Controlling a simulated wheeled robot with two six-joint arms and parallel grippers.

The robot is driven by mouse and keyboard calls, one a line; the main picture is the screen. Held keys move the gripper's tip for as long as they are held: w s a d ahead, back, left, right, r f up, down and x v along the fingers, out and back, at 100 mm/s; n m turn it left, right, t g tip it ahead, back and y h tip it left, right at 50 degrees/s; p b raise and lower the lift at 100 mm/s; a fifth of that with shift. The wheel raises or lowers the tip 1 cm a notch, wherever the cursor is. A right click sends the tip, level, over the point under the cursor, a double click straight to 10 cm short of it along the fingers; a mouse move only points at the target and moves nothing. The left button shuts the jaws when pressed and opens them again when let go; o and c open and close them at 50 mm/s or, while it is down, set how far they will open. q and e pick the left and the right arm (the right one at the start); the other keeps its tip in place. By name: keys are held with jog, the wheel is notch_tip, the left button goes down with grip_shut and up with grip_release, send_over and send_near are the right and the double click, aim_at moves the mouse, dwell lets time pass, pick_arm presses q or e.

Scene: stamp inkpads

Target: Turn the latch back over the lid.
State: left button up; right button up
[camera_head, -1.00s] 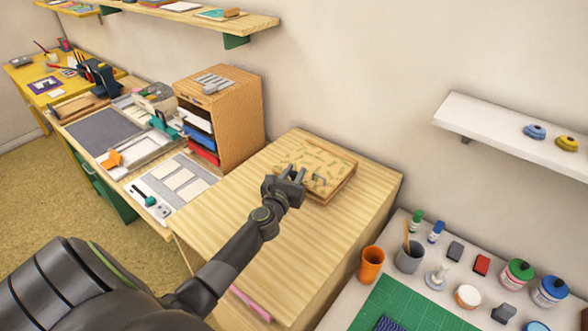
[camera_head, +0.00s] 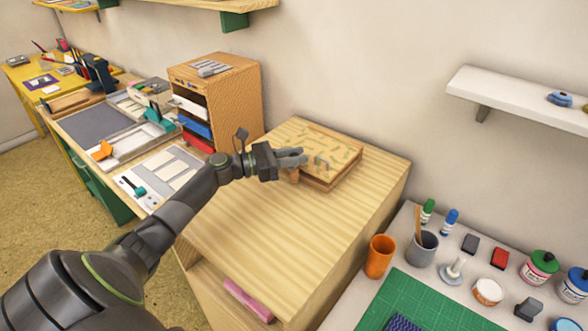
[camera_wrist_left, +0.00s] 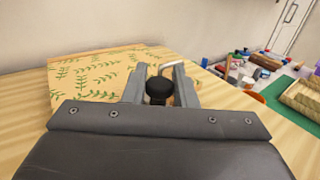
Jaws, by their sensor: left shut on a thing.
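A flat wooden box (camera_head: 343,179) lies on the pale wooden cabinet top, with its leaf-patterned lid (camera_head: 335,148) lying flat on it. The lid also shows in the wrist view (camera_wrist_left: 90,72). A small grey metal handle (camera_head: 320,163) stands up from the lid. My left gripper (camera_head: 298,158) is at the box's near left edge, shut on the latch; a small brown piece (camera_head: 294,176) shows just below the fingers. In the wrist view the latch's dark round knob (camera_wrist_left: 158,89) sits between the fingers, which hide much of the latch. My right gripper is out of view.
A wooden drawer unit (camera_head: 235,105) stands behind on the left. At right, a lower table holds an orange cup (camera_head: 380,257), a grey cup (camera_head: 422,250) and ink bottles. The cabinet top (camera_head: 260,235) in front of the box is clear. The wall is close behind.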

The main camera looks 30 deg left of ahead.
pick_arm(q)
jog(key=shift+m+g+h+b, duration=1)
jog(key=shift+g+h+b, duration=0.1)
jog(key=shift+b, duration=0.05)
jog(key=shift+r, duration=0.1)
jog(key=o, duration=1)
jog(key=shift+w+d, duration=0.1)
jog(key=shift+c, duration=0.2)
jog(key=b+v, duration=0.3)
jog(key=v, duration=1.4)
jog(key=shift+a, duration=0.25)
